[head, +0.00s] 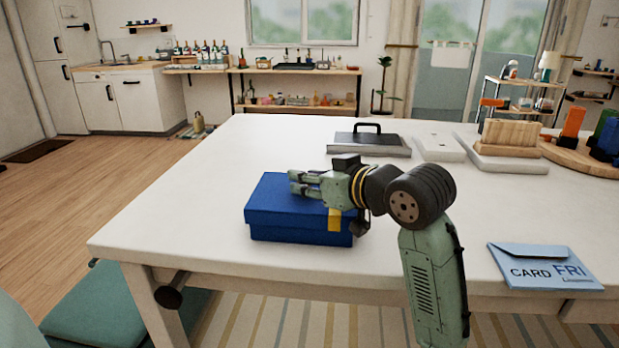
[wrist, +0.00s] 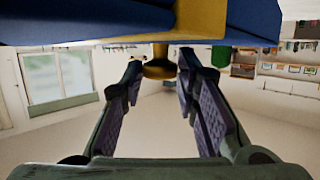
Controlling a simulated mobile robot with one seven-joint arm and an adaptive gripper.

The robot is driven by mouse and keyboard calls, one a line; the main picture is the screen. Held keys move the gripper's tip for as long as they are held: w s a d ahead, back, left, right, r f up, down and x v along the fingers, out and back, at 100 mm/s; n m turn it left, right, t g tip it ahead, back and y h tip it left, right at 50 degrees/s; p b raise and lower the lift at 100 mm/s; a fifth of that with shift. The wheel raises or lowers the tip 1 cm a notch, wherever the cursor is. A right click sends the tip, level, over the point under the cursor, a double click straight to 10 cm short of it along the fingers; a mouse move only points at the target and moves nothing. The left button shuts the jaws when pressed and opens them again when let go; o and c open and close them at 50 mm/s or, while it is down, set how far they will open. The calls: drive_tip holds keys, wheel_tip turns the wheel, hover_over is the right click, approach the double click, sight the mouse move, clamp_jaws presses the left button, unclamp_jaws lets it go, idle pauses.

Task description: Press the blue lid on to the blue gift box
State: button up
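The blue gift box (head: 290,234) stands near the table's front edge in the head view. The blue lid (head: 270,197) sits over its top and looks about level; I cannot tell how tightly it fits. A yellow band (head: 334,220) runs down its front. In the wrist view the blue lid (wrist: 90,22) fills the top edge, with a yellow knob (wrist: 159,68) on the yellow band. My gripper (head: 297,183) lies nearly level over the lid and hides part of its top. Its fingers (wrist: 159,75) are apart, on either side of the knob, with small gaps.
A blue card envelope (head: 545,267) lies at the table's front right. Behind the box are a dark-topped tray with a handle (head: 370,146), a white slab (head: 439,148) and a wooden block on a white base (head: 510,135). The table's left side is clear.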

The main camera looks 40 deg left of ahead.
drive_tip(key=o, duration=0.4)
drive_tip(key=shift+d, duration=0.1)
drive_tip(key=v, duration=1.2)
drive_tip(key=shift+s, duration=0.1)
